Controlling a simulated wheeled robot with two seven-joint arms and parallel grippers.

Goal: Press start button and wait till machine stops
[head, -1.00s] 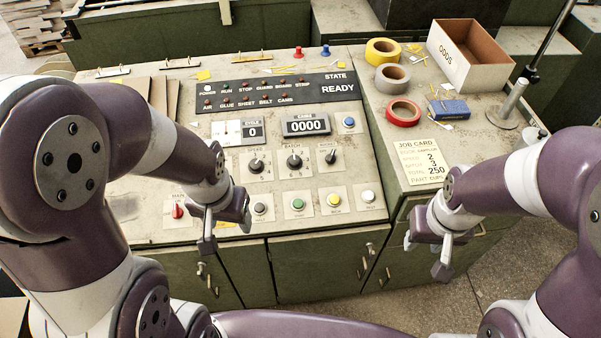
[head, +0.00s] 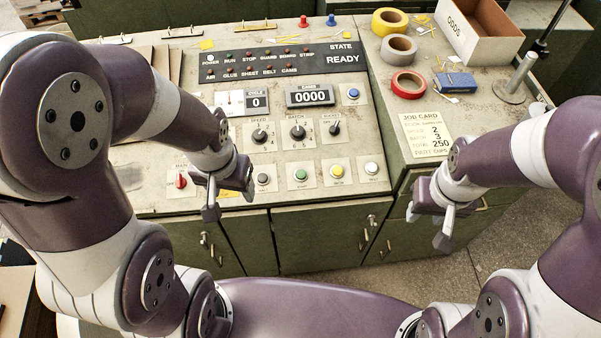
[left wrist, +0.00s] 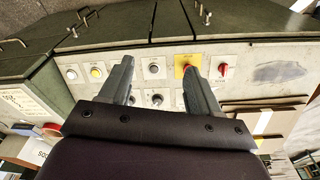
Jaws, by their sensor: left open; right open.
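The green start button (head: 300,175) is in the lower row of the control panel (head: 240,158), between a dark button (head: 263,179) and a yellow button (head: 336,171). The display reads READY (head: 343,60), the cards counter (head: 311,96) 0000 and the cycle counter (head: 256,102) 0. My left gripper (head: 230,203) is open and empty at the panel's front edge, left of the start button. In the left wrist view, a finger seems to hide the green button; the dark button (left wrist: 154,70) shows between the fingers. My right gripper (head: 428,225) is open and empty before the right cabinet.
A red knob (head: 181,181) and a red button on a yellow plate (left wrist: 186,62) sit near my left gripper. Tape rolls (head: 408,84), a blue box (head: 455,83), an ODDS box (head: 480,35) and a job card (head: 425,135) lie on the right cabinet.

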